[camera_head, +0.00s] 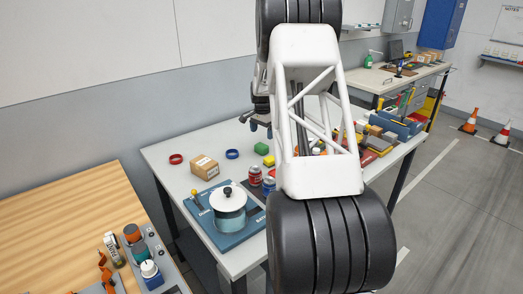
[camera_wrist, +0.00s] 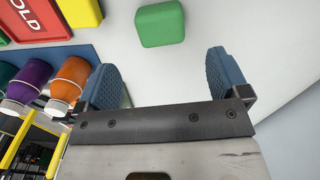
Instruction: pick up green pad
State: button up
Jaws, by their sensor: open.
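The green pad (camera_wrist: 160,25) is a rounded green block lying on the pale table top, at the upper middle of the wrist view. A green block (camera_head: 261,148) that looks like it shows in the head view, left of my arm. My gripper (camera_wrist: 161,80) is open and empty, its two blue fingers spread apart. In the wrist view the pad lies past the fingertips, between their lines and apart from both. In the head view my gripper (camera_head: 261,124) is small and partly hidden near the table's back edge, behind the green block.
A yellow block (camera_wrist: 80,12) and a red HOLD piece (camera_wrist: 35,18) lie left of the pad. Several coloured bottles (camera_wrist: 72,80) stand close to the left finger. The head view shows a cardboard box (camera_head: 205,168), a blue ring (camera_head: 232,154) and a pot (camera_head: 228,210). Table right of the pad looks clear.

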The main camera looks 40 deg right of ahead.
aim_at(261, 145)
jog(key=shift+f, duration=0.1)
jog(key=shift+f, duration=1.2)
jog(key=shift+f, duration=0.1)
jog(key=shift+a+f, duration=0.2)
jog(key=shift+f, duration=2.3)
jog(key=shift+c, duration=0.2)
jog(key=c, duration=1)
